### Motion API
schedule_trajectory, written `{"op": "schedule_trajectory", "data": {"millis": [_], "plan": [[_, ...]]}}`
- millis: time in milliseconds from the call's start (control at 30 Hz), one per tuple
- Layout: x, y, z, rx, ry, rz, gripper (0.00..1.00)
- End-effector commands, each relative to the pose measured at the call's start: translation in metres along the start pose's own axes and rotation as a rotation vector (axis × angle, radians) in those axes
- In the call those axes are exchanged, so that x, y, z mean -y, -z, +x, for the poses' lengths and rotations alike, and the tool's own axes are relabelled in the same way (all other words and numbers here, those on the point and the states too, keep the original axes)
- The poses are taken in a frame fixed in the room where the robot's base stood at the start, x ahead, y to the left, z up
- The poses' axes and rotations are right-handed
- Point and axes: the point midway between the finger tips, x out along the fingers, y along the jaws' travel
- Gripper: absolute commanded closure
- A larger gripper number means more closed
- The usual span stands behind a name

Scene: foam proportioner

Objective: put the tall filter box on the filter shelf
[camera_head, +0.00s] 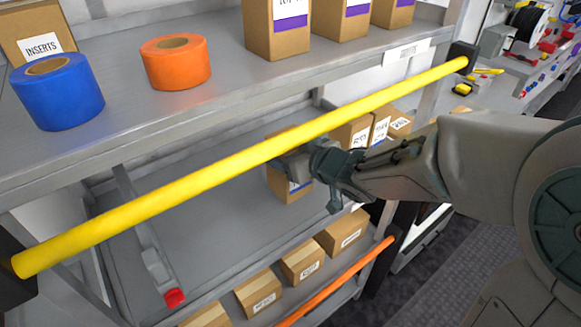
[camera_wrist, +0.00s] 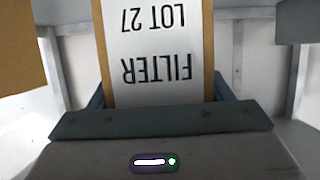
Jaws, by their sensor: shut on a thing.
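The tall filter box (camera_head: 283,186) is a brown carton with a white label and a blue-purple stripe, partly hidden by my gripper in the head view. The wrist view shows its label (camera_wrist: 158,50) upside down, reading "FILTER LOT 27". My gripper (camera_head: 298,164) is shut on the box, with a finger on each side of it, behind and below the yellow bar. The box is over the middle shelf (camera_head: 215,235); whether its base touches the shelf I cannot tell. Similar purple-striped boxes (camera_head: 278,35) stand on the upper shelf (camera_head: 235,95). Which level is the filter shelf is not readable.
A yellow bar (camera_head: 200,190) crosses in front of the shelves. Blue tape (camera_head: 58,100) and orange tape (camera_head: 175,75) lie on the upper shelf. Small cartons (camera_head: 380,128) stand beyond my gripper. More cartons (camera_head: 302,262) and an orange bar (camera_head: 345,278) are lower.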

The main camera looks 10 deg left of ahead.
Motion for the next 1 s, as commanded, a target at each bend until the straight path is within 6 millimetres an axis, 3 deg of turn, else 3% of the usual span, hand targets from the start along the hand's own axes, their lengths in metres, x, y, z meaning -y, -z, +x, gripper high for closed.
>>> {"op": "schedule_trajectory", "data": {"millis": [233, 767, 800, 867, 1000], "plan": [[-0.001, -0.03, 0.012, -0.001, -0.002, 0.0, 0.54], [-0.001, -0.034, 0.016, -0.001, -0.004, 0.002, 0.54], [-0.001, -0.034, 0.016, 0.0, -0.004, 0.002, 0.25], [-0.001, -0.033, 0.016, 0.0, -0.004, 0.002, 0.08], [-0.001, -0.033, 0.016, 0.0, -0.004, 0.002, 0.06]]}}
